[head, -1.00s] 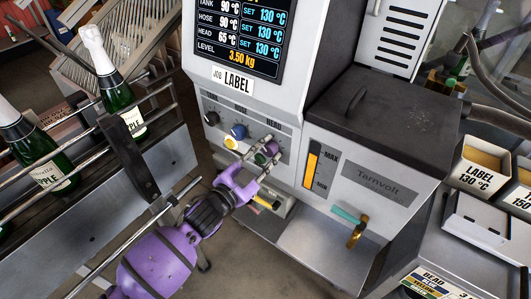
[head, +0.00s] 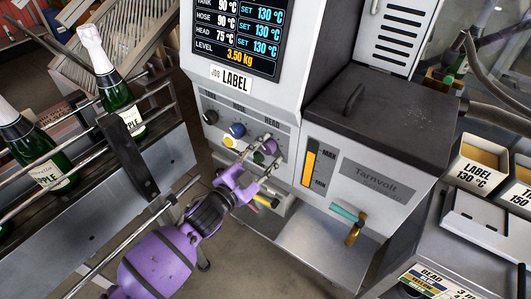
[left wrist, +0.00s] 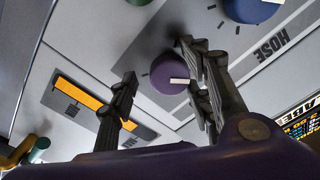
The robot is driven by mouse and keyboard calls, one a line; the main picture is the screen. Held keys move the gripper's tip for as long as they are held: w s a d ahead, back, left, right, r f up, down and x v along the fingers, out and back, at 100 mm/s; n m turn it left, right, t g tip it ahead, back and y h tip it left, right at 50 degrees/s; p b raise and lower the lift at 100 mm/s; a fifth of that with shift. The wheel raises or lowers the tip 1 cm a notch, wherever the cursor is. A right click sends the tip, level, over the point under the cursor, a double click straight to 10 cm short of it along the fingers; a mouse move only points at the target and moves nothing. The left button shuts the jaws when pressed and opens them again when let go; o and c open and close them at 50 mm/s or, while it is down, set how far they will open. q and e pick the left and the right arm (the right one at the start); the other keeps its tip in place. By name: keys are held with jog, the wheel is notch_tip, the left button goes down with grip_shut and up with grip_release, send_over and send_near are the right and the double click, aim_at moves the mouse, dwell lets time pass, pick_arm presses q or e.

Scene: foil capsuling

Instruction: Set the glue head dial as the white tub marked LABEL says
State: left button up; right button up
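The glue head dial is a purple knob (head: 269,146) under the word HEAD on the grey melter panel. It also shows in the left wrist view (left wrist: 168,76), with a white pointer mark. My left gripper (head: 262,160) is open just in front of this dial, its fingers apart on either side in the wrist view; I see no clear grip. The screen (head: 240,30) reads SET 130 °C in all three rows, with HEAD at 75 °C. The white tub (head: 476,173) at the right reads LABEL 130 °C. My right gripper is out of view.
A blue knob (head: 237,131) and a black knob (head: 211,117) sit left of the purple one. Below is a brass tap (head: 355,230) with a teal handle. Green bottles (head: 116,95) stand on the conveyor at left. Another tub (head: 517,190) is at the right edge.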

pick_arm(q)
jog(key=shift+a+r, duration=0.1)
jog(key=shift+a, duration=0.1)
jog(key=v, duration=1.1)
jog(key=shift+s+a, duration=0.15)
jog(key=shift+s, duration=0.25)
jog(key=s+a+f+n+g+y+p, duration=0.1)
jog(key=s+a+f+n+y, duration=0.25)
jog(key=f, duration=0.25)
jog(key=s+a+f+n+g+y, duration=0.1)
jog(key=s+a+f+n+y, duration=0.25)
jog(key=f, duration=0.25)
jog(key=s+a+f+n+g+y, duration=0.1)
jog(key=s+a+f+n, duration=0.1)
jog(key=s, duration=0.5)
jog(key=s+a+f+n+g+y+p, duration=0.1)
jog(key=s+a+f+n, duration=0.1)
jog(key=s+f, duration=0.3)
jog(key=s+a+f+n+g+y, duration=0.1)
jog(key=s+f, duration=0.3)
jog(key=s, duration=0.4)
jog(key=shift+s+a+n+g, duration=0.4)
jog(key=shift+a+n+g, duration=0.15)
jog(key=shift+n, duration=0.35)
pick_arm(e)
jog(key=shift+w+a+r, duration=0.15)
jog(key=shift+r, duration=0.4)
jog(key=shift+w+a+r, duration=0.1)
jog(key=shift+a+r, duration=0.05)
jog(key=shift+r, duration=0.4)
